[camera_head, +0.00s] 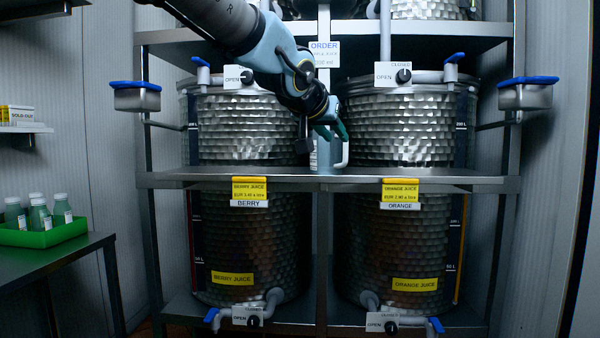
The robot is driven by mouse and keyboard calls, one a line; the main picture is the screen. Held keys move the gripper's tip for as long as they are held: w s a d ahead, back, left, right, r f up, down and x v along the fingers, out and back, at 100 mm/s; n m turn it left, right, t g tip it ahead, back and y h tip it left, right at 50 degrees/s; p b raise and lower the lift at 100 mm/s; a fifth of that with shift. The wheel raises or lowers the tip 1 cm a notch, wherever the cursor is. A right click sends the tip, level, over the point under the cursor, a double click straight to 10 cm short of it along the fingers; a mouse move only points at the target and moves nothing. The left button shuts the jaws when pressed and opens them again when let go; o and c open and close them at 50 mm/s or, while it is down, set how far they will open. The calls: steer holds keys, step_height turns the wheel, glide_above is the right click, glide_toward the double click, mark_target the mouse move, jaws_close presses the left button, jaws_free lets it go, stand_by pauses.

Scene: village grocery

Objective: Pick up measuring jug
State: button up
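A pale, partly see-through vessel, which looks like the measuring jug (323,155), stands on the middle steel shelf between the two tanks. A light handle-like loop (345,153) shows at its right side. My gripper (338,131) reaches down from the upper left and is at the top of the jug, beside the handle. My wrist hides the jug's upper part. The fingers are small and dark, so whether they are open, shut or touching the handle cannot be made out.
The steel shelf (300,179) has a raised front edge with price tags. The berry tank (250,130) and orange tank (400,130) stand close on both sides. A green tray (45,235) of bottles stands at left.

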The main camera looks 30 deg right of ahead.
mark_target(344, 151)
steer(key=p+x, duration=0.1)
steer(key=x, duration=0.3)
steer(key=shift+w+d+p, duration=0.2)
steer(key=shift+w+p, duration=0.05)
steer(key=shift+p, duration=0.1)
steer(key=shift+f+p+x, duration=0.1)
steer(key=shift+p+x, duration=0.45)
steer(key=shift+x, duration=1)
steer(key=shift+f+p+x, duration=0.15)
steer(key=shift+p+x, duration=0.4)
steer(key=shift+x, duration=0.95)
steer(key=shift+w+a, duration=0.1)
steer(key=shift+a, duration=0.05)
jaws_close()
